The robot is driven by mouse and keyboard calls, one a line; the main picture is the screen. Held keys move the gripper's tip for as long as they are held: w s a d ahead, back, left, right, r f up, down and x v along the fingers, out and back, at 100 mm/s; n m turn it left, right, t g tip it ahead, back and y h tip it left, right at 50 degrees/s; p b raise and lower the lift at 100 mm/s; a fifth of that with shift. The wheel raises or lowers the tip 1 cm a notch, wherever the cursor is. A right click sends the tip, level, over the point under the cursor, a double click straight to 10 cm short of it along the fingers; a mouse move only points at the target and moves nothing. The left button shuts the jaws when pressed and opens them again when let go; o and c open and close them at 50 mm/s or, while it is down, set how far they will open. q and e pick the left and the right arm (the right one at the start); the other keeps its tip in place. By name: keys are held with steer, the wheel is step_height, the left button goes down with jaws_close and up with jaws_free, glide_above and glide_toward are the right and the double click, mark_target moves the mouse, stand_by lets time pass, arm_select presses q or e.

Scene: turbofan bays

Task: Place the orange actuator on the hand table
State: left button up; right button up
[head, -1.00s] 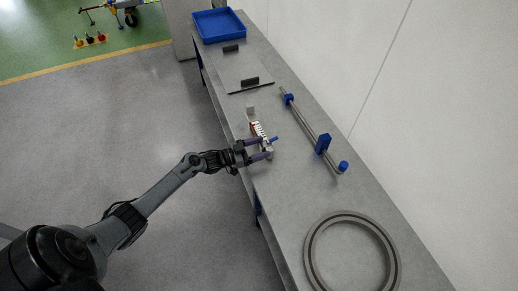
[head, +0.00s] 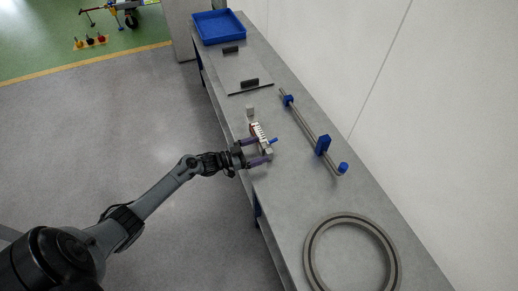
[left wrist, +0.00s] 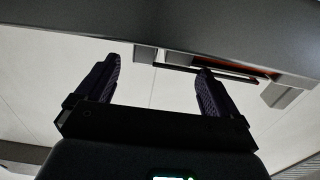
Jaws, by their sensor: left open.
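A pale ribbed part with an orange-red edge (head: 257,130), apparently the orange actuator, lies on the grey bench top (head: 300,200) between small grey blocks in the head view. A blue stub juts from its right side. In the left wrist view an orange strip (left wrist: 246,69) shows beyond the right finger, mostly hidden by dark and grey parts. My left gripper (head: 262,150) is open at the near end of the part, over the bench's left edge. Its two fingers (left wrist: 158,70) are spread with nothing between them in the left wrist view. My right gripper does not show.
A blue tray (head: 218,41) stands at the bench's far end, with a grey plate (head: 243,73) and dark handles nearer. A rod with blue blocks (head: 322,146) lies right of the part. A grey ring (head: 312,250) lies at the near end. A wall runs along the right.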

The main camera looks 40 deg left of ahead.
arm_select(q)
steer(key=p+v, duration=0.2)
steer(key=v, duration=0.6)
steer(key=shift+s, duration=0.3)
steer(key=shift+s+a+p, duration=0.25)
steer(key=shift+s+p, duration=0.1)
steer(key=shift+s, duration=0.25)
steer(key=c, duration=0.6)
steer(key=shift+w, duration=0.1)
